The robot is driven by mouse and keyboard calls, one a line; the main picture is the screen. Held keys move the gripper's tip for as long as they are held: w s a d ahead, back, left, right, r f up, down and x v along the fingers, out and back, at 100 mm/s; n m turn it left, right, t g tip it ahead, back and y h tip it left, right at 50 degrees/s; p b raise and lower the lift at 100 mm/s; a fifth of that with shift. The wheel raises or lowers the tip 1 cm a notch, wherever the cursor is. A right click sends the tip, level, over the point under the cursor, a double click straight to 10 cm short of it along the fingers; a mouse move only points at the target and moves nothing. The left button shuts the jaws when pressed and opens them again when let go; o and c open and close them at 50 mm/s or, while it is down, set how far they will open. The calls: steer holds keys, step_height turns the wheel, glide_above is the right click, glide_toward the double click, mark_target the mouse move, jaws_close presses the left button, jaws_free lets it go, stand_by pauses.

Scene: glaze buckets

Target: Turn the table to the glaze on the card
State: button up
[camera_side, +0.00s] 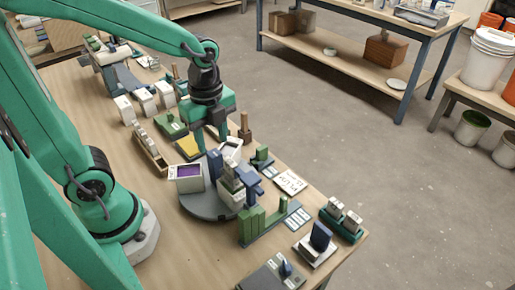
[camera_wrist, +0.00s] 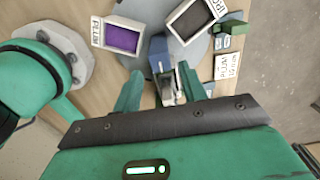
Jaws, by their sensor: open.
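The grey round turntable (camera_side: 200,207) stands on the bench with white square buckets on it. One bucket (camera_side: 188,184) holds purple glaze; it also shows in the wrist view (camera_wrist: 123,40), its label apparently reading PLUM. A second bucket (camera_wrist: 195,18) holds dark brown glaze, its label apparently reading IRON. A lettered white card (camera_side: 290,182) lies right of the turntable; its words are too small to read surely. My gripper (camera_side: 210,146) is open above the turntable's back edge. In the wrist view, a blue post (camera_wrist: 158,52) stands ahead of its fingers. Gripper contact cannot be told.
Green blocks (camera_side: 252,224) stand close in front of the turntable. A wooden rack (camera_side: 150,152) and white blocks (camera_side: 145,99) stand to its left. A dark blue block on a white base (camera_side: 320,240) stands at the front right. Bare bench shows at the front left.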

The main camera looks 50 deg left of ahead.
mark_target(214, 152)
steer(key=shift+f, duration=2.1)
steer(key=shift+c, duration=0.4)
jaws_close()
steer(key=n, duration=0.6)
steer(key=shift+n, duration=1)
